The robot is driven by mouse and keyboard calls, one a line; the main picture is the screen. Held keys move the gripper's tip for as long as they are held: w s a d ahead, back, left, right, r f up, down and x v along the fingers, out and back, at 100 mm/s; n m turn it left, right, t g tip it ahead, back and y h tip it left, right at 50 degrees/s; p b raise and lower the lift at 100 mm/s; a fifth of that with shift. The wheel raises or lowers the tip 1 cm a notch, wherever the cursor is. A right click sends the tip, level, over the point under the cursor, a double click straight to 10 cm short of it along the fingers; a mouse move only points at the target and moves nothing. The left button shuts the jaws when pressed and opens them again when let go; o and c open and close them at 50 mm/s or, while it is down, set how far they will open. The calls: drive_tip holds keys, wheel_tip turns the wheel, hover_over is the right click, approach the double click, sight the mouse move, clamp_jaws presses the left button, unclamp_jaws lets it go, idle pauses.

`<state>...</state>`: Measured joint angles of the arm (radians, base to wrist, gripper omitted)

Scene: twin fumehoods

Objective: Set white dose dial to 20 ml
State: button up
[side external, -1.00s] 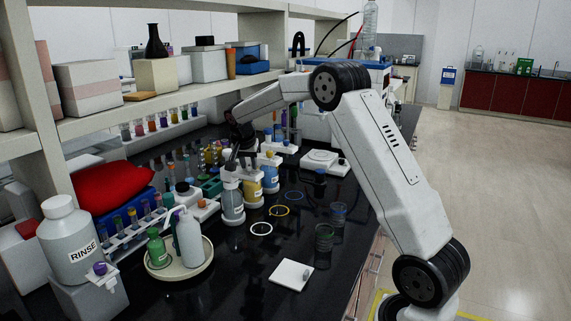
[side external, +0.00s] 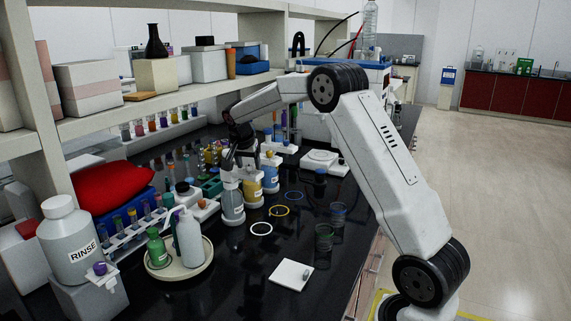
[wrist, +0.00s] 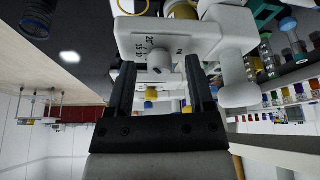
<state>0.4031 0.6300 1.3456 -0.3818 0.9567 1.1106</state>
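The white-labelled dispenser bottle (side external: 232,204) stands nearest the camera in a row of three on the black bench. In the wrist view its white head (wrist: 140,32) carries a printed scale and a pale round dial knob (wrist: 160,61). My gripper (wrist: 160,66) is open, with one black finger on each side of the knob and visible gaps between. In the side view my gripper (side external: 239,160) is over this bottle's head, partly hiding it. The knob's setting is too small to read.
The yellow bottle (side external: 252,183) and blue bottle (side external: 270,173) stand close behind. White (side external: 261,229), yellow (side external: 279,211) and blue (side external: 294,196) rings lie on the bench to the right. A round tray (side external: 205,263) with bottles is at front left. Shelving (side external: 120,122) stands at left.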

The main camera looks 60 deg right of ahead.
drive_tip(key=v, duration=0.7)
drive_tip(key=shift+a+r, duration=0.2)
drive_tip(key=shift+r, duration=0.15)
drive_tip(key=shift+s+a, duration=0.1)
drive_tip(key=s+a+f+n+t+y, duration=0.1)
drive_tip(key=s+a+f+n, duration=0.25)
drive_tip(key=a, duration=0.35)
drive_tip(key=s+a+f+n+y, duration=0.1)
drive_tip(key=s+a+f+n, duration=0.3)
drive_tip(key=a, duration=0.3)
drive_tip(key=s+a+f+n+y, duration=0.1)
drive_tip(key=s+a+f+n, duration=0.3)
drive_tip(key=s, duration=0.3)
drive_tip(key=s+a+f+n+y, duration=0.1)
drive_tip(key=s+a+f+n, duration=0.2)
drive_tip(key=s+a+f, duration=0.2)
drive_tip(key=s+a, duration=0.1)
drive_tip(key=s, duration=0.1)
drive_tip(key=shift+s+a+n+t, duration=0.25)
drive_tip(key=shift+s+n+t, duration=0.05)
drive_tip(key=shift+n, duration=0.05)
